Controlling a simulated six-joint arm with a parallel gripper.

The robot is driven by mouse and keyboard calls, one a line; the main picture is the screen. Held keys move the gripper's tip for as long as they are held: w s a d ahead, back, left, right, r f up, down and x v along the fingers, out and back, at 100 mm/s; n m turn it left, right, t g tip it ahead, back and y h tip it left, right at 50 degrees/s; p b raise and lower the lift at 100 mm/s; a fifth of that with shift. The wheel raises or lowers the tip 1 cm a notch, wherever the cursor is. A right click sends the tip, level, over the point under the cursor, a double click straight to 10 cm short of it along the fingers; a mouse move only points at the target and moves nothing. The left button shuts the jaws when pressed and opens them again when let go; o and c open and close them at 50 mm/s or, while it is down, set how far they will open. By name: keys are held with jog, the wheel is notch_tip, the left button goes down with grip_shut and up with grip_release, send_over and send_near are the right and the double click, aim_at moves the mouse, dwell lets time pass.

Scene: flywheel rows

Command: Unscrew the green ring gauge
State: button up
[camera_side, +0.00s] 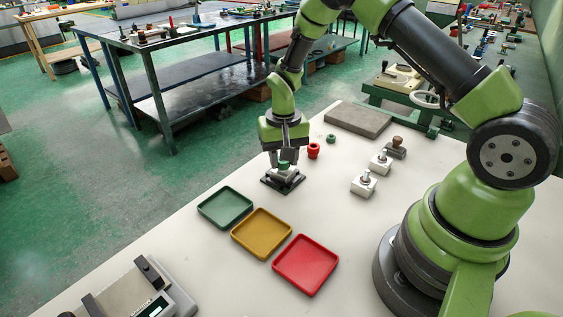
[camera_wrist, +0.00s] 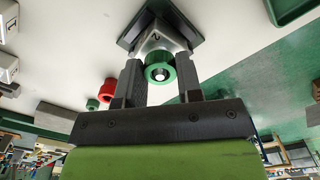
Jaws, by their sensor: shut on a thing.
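The green ring gauge (camera_wrist: 160,72) sits around a bright stud on a grey metal block (camera_wrist: 158,40), seen in the wrist view. The block stands on a dark square base plate (camera_side: 270,182), which shows in the side view. My gripper (camera_side: 284,160) points down over the block, and its two dark fingers (camera_wrist: 161,80) are closed on the green ring gauge from both sides. In the side view a little of the green ring gauge (camera_side: 284,164) shows between the fingers; most of it is hidden there.
Green (camera_side: 226,207), yellow (camera_side: 261,233) and red (camera_side: 306,264) trays lie in front. A red ring (camera_side: 313,150) and a small green ring (camera_side: 331,139) stand to the right.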

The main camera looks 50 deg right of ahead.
jog(key=n, duration=0.3)
jog(key=n, duration=0.3)
jog(key=shift+n, duration=1.1)
jog(key=n, duration=0.3)
jog(key=shift+n, duration=1)
